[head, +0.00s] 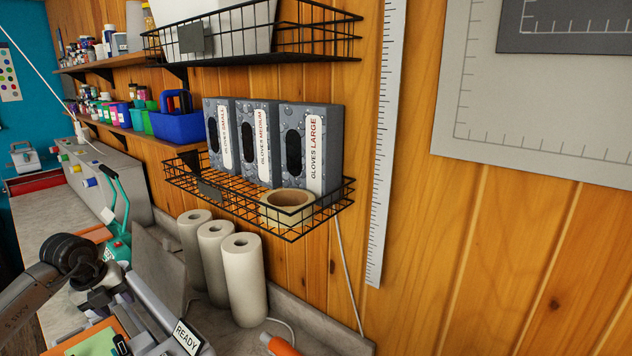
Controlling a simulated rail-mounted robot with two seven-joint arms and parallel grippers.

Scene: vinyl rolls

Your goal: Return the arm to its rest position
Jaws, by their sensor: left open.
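My left arm (28,296) comes in from the lower left and bends at a dark, ribbed joint (70,256). My left gripper (108,300) is beyond that joint, low in the picture, over the cluttered worktop. It is open, and I see nothing held in it. Its fingertips are small and hard to tell from the grey equipment behind. My right gripper is not in view.
Three pale upright rolls (244,280) stand on the worktop by the wooden wall. A device with a READY sign (187,337) is close to the gripper. Above are a wire basket (205,190), glove boxes (311,148) and a tape roll (288,206).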

